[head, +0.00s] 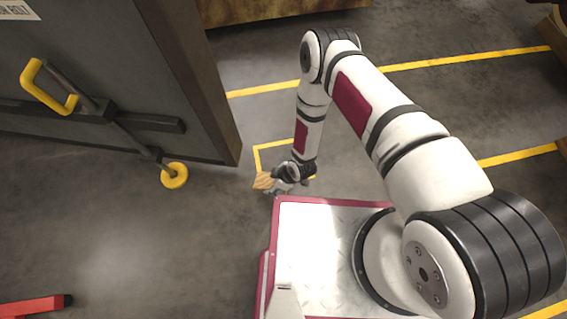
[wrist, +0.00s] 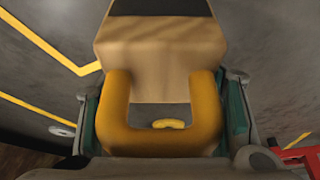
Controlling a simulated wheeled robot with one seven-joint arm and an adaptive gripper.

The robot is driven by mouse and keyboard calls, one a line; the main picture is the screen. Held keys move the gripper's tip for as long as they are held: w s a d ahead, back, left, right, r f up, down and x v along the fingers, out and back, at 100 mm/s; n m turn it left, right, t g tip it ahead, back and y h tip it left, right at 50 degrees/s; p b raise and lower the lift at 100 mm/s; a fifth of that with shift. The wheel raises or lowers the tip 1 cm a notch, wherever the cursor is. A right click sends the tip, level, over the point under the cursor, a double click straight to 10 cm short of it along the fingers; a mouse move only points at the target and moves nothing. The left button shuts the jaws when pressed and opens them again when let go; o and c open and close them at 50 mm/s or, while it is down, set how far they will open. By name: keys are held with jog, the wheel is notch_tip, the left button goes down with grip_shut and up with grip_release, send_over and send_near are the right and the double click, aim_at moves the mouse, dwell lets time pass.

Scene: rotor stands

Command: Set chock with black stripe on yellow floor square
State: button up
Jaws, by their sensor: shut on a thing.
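My gripper (head: 284,178) is shut on the chock (head: 263,181), a tan block with a yellow handle. In the wrist view the chock (wrist: 160,48) shows a black stripe along its far end, and its yellow handle (wrist: 117,120) sits between the green pads of my gripper (wrist: 162,112). The yellow floor square (head: 256,160) is an outline partly hidden behind my arm; the chock appears by its near left corner. A yellow corner line (wrist: 48,44) shows left of the chock in the wrist view. I cannot tell whether the chock touches the floor.
A large grey door (head: 130,60) with a yellow handle (head: 45,88) stands at the left. A red bar (head: 35,306) is at the lower left. Bare floor (head: 130,240) lies between them.

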jog(key=shift+s+f, duration=1)
jog(key=shift+f, duration=0.2)
jog(key=shift+n, duration=0.3)
jog(key=w+d+b, duration=0.1)
jog(key=w+b, duration=0.1)
jog(key=w, duration=0.2)
jog(key=w+d+f+b, duration=0.1)
jog(key=w+b, duration=0.1)
jog(key=w, duration=0.3)
jog(key=w+d+b, duration=0.1)
jog(key=w+b, duration=0.1)
jog(key=w, duration=0.3)
jog(key=shift+w+d+f, duration=0.1)
jog(key=shift+w+f, duration=0.15)
jog(key=f+b, duration=0.2)
jog(key=shift+w+d+f, duration=0.15)
jog(key=shift+w+f, duration=0.2)
jog(key=shift+f, duration=0.05)
jog(key=shift+f+b, duration=0.35)
jog(key=shift+f, duration=0.05)
jog(key=shift+f, duration=0.15)
jog(key=o, duration=1.4)
jog(key=shift+o, duration=0.2)
jog(key=p+v, duration=0.5)
jog(key=v, duration=0.7)
